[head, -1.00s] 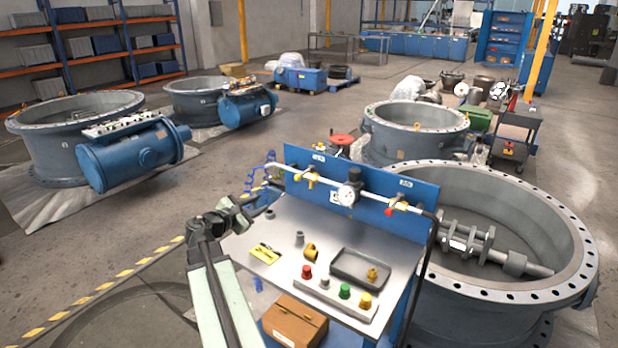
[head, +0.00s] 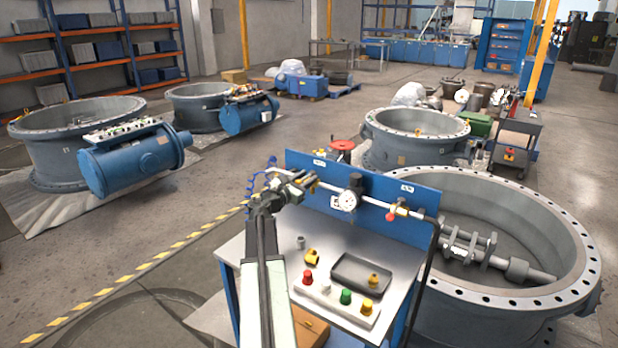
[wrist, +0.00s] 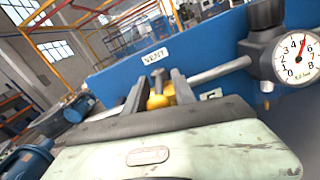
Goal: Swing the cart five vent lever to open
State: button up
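The cart (head: 318,245) has a steel top and a blue back panel (head: 375,195) carrying a pipe with small valves. The yellow vent lever (wrist: 157,87) is under the VENT label (wrist: 154,56) in the wrist view. My gripper (head: 301,182) is at the left end of the pipe in the head view and hides most of that lever there. In the wrist view my gripper (wrist: 160,84) has its two fingers apart, with the lever between them. I cannot tell whether either finger touches it.
A pressure gauge (head: 348,200) stands right of the vent valve on the pipe, close to my gripper. A red-and-yellow valve (head: 391,212) is farther right. Coloured buttons (head: 346,297), a dark tray (head: 362,272) and a brass fitting (head: 312,258) sit on the cart top.

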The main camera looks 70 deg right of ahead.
jog(key=shift+s+d, duration=0.1)
jog(key=shift+d, duration=0.35)
grip_shut()
jog(key=shift+s, duration=0.1)
dwell(1.0)
